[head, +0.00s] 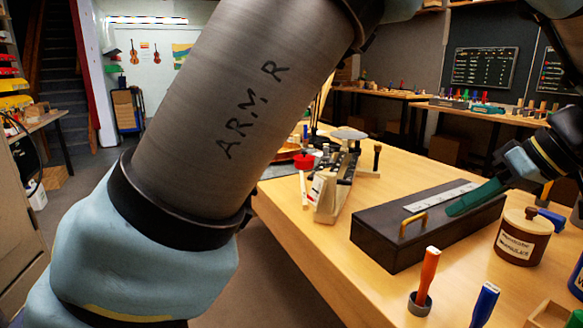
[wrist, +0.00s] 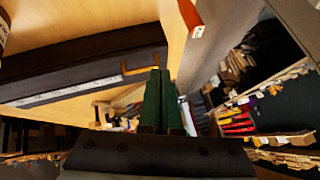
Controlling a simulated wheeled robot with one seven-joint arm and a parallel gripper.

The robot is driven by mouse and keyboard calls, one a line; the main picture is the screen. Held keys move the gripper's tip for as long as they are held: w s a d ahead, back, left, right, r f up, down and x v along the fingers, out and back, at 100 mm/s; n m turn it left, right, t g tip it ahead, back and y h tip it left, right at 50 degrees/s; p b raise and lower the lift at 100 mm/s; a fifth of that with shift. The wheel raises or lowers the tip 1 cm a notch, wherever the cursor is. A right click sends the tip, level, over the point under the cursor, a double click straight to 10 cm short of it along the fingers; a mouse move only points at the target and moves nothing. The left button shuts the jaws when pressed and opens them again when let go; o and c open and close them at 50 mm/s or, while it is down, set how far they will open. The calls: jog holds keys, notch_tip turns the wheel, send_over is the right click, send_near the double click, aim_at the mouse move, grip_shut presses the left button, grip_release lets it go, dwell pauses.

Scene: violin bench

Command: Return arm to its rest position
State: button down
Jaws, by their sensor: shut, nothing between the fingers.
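My gripper (head: 453,209) is at the right of the head view, its green fingers closed together and pointing left across the top of a dark box. I cannot tell how far above the box the fingers are. In the wrist view the green fingers (wrist: 161,78) are together with nothing between them. My arm's large grey link, marked "ARM R", crosses the head view and hides part of the bench.
The dark box (head: 382,238) has a brass handle (head: 413,224) and a pale metal strip (head: 440,195). A brown jar (head: 521,241), an orange-handled tool (head: 429,268) and a blue-handled tool (head: 484,303) stand nearby on the wooden bench (head: 290,233). The floor left of the bench is partly clear.

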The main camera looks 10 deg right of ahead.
jog(key=w+a+f+m+g+h+p, duration=0.1)
jog(key=w+a+g+p, duration=0.15)
jog(key=w+a, duration=0.65)
jog(key=w+a+f+m+g+p, duration=0.1)
jog(key=w+a+f+g, duration=0.15)
jog(key=w+a, duration=0.65)
jog(key=s+a+h+p, duration=0.2)
jog(key=a+h+p, duration=0.1)
jog(key=a, duration=2.2)
jog(key=shift+s+a+f+p, duration=0.15)
jog(key=shift+s+a+p, duration=0.1)
jog(key=shift+p, duration=0.55)
